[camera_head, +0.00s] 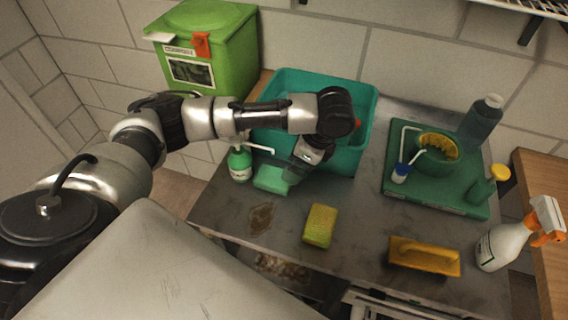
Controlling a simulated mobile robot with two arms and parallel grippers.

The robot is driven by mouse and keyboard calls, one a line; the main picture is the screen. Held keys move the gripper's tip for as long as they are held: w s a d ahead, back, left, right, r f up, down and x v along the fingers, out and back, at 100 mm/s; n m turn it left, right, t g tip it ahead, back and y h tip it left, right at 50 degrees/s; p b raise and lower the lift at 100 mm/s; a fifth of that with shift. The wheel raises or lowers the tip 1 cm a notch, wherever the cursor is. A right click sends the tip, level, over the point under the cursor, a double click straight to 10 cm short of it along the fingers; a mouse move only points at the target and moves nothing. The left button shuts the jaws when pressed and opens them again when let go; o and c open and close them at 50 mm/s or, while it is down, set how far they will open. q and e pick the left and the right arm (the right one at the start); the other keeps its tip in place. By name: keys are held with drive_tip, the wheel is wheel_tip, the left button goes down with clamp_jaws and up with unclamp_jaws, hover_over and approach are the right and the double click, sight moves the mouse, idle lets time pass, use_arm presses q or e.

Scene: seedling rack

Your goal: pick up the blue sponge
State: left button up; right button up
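A teal-green sponge (271,179) lies on the grey metal worktop (370,215), in front of the teal tub. It is the closest match I see to a blue sponge; its colour looks more green than blue. A yellow-green sponge (320,225) lies apart, nearer the front edge. My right gripper is not in view.
A teal tub (362,107) stands behind my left gripper. A green pump bottle (240,163) stands left of the teal-green sponge. A green tray (440,194) holds a bowl and small bottles.

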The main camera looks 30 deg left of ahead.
sight(277, 177)
use_arm(q)
drive_tip(key=a+f, duration=0.1)
drive_tip(key=s+a+f, duration=0.1)
drive_tip(key=f, duration=0.1)
drive_tip(key=shift+a+f, duration=0.25)
drive_tip(key=shift+f, duration=0.05)
drive_tip(key=shift+a+f, duration=0.15)
drive_tip(key=shift+f, duration=0.15)
drive_tip(key=p+x, duration=0.1)
drive_tip(key=x, duration=0.3)
drive_tip(key=shift+w+a, duration=0.1)
drive_tip(key=shift+a, duration=0.05)
drive_tip(key=shift+a+f+p, duration=0.2)
drive_tip(key=shift+f+p, duration=0.1)
drive_tip(key=shift+f, duration=0.25)
drive_tip(key=c, duration=1)
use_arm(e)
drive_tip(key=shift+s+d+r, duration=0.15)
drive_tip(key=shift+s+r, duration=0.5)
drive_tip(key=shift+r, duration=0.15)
use_arm(q)
drive_tip(key=shift+r, duration=0.15)
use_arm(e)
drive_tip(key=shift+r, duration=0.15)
